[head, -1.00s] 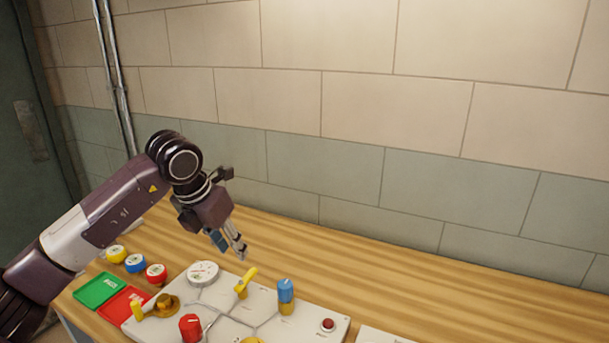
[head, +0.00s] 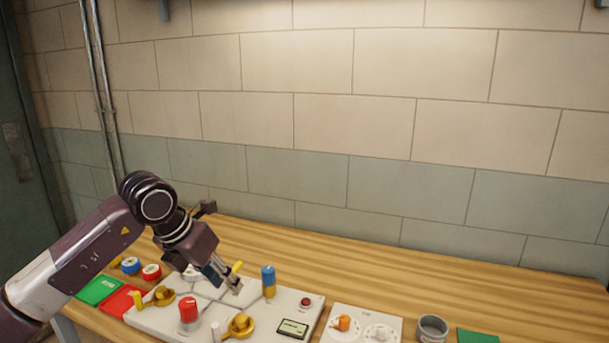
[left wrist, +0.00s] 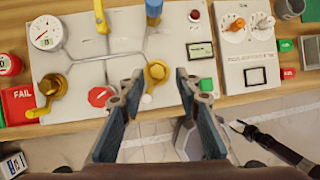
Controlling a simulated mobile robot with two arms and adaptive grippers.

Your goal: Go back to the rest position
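My left gripper (head: 236,286) is over the white valve panel (head: 160,318) in the head view, fingers pointing down and right. In the left wrist view this gripper (left wrist: 160,84) is open, with nothing between its fingers. A yellow valve handle (left wrist: 156,72) shows beyond the fingertips, apart from them as far as I can tell. My right gripper (left wrist: 241,128) shows small at the right of the left wrist view, over the pale floor, away from the bench. Its finger opening is too small to judge. The right arm is not in the head view.
The panel carries a red knob (head: 188,309), a blue-topped valve (head: 268,275) and a gauge (left wrist: 45,33). A second panel (head: 340,324) with an orange knob, a grey cup (head: 432,328) and a green tray (head: 478,336) stand to the right. The wooden bench (head: 330,270) is clear behind.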

